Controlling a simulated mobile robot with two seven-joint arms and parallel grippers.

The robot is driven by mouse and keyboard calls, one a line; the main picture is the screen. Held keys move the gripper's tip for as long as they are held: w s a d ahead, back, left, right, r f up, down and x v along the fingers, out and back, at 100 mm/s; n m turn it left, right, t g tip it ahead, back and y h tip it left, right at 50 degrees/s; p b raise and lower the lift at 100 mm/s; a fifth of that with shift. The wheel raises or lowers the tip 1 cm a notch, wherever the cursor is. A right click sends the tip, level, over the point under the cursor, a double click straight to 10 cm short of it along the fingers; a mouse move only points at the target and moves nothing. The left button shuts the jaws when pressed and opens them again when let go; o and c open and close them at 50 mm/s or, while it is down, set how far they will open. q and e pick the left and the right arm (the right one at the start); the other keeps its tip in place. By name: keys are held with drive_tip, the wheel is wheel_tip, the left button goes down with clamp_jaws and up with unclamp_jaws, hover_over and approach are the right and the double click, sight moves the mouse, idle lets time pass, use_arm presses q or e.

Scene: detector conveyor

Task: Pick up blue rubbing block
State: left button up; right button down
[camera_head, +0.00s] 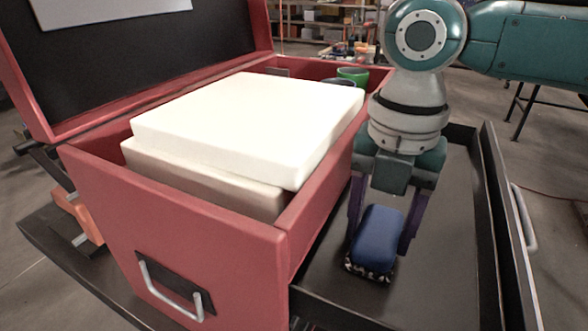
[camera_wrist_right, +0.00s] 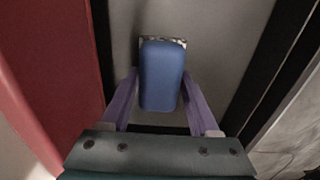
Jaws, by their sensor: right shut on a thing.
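The blue rubbing block (camera_head: 379,238) has a rounded blue top and a black-and-white speckled underside. It is in the black drawer (camera_head: 330,285) at the right of the red box. My right gripper (camera_head: 383,248) points down into the drawer, shut on the block with one purple finger on each side. The right wrist view shows the block (camera_wrist_right: 161,78) between the two fingers (camera_wrist_right: 160,95). I cannot tell whether the block touches the drawer floor. My left gripper is not in view.
A red box (camera_head: 180,250) with a raised lid stands left of the drawer, its wall close to my right gripper. It holds stacked white slabs (camera_head: 250,120) and a green round item (camera_head: 352,75). The drawer's right wall (camera_head: 505,220) has a handle. The drawer floor around the block is clear.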

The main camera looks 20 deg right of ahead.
sight(380, 225)
wheel_tip(380, 225, up, 20)
idle(0.4)
